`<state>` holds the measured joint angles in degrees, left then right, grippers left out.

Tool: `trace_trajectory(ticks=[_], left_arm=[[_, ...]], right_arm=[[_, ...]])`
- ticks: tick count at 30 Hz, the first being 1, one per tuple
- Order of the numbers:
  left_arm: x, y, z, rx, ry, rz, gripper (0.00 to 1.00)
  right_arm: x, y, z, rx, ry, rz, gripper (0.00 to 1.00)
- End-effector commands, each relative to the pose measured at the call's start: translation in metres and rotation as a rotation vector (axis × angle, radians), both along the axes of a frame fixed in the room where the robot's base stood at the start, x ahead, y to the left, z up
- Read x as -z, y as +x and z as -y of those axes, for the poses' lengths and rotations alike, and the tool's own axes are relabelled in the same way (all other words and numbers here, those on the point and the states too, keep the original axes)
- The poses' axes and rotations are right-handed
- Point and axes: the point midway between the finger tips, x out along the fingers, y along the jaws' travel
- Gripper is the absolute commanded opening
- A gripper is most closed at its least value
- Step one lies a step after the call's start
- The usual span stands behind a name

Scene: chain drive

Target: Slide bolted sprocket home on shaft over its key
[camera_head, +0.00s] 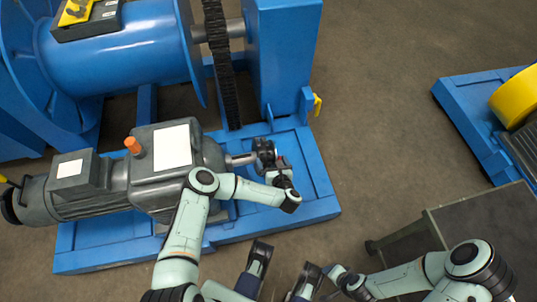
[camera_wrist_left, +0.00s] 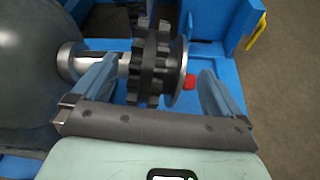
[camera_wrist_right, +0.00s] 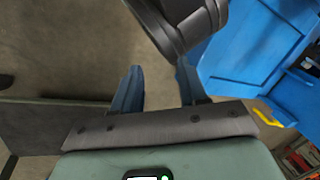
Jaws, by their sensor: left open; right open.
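The dark toothed sprocket (camera_wrist_left: 152,65) sits around the silver shaft (camera_wrist_left: 72,62) that comes out of the grey gearbox. A silver disc (camera_wrist_left: 181,70) and a small red part (camera_wrist_left: 190,82) are on its outer side. In the head view the sprocket (camera_head: 264,152) is small and partly covered. My left gripper (camera_wrist_left: 158,66) is open, one finger on the gearbox side of the sprocket and one beyond the disc. No firm contact shows. The key cannot be made out. My right gripper (camera_wrist_right: 160,66) is open and empty, away from the sprocket.
The grey gearmotor (camera_head: 165,155) stands on a blue base frame (camera_head: 110,258). A chain (camera_head: 225,75) hangs behind, beside a blue post (camera_head: 283,60). A table (camera_head: 490,225) stands at right, below a blue platform with a yellow part (camera_head: 515,95). The floor between is clear.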

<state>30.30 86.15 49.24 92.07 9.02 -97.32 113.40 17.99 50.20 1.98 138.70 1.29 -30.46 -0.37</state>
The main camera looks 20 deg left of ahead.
Motion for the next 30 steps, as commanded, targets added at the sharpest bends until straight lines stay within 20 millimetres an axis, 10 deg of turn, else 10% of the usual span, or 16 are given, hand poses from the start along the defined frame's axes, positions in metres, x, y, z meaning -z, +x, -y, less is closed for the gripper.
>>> trace_trajectory(ticks=[12, 24, 30], left_arm=[[0.025, 0.044, -0.039, 0.0, 0.001, -0.001, 1.0], [0.026, 0.049, -0.042, 0.003, 0.001, -0.001, 1.0], [0.026, 0.049, -0.042, 0.003, 0.001, -0.001, 0.35]], right_arm=[[0.024, 0.033, 0.017, 0.036, -0.043, 0.086, 0.43], [0.025, 0.037, 0.019, 0.04, -0.047, 0.096, 0.43], [0.025, 0.036, 0.019, 0.04, -0.047, 0.095, 0.43]])
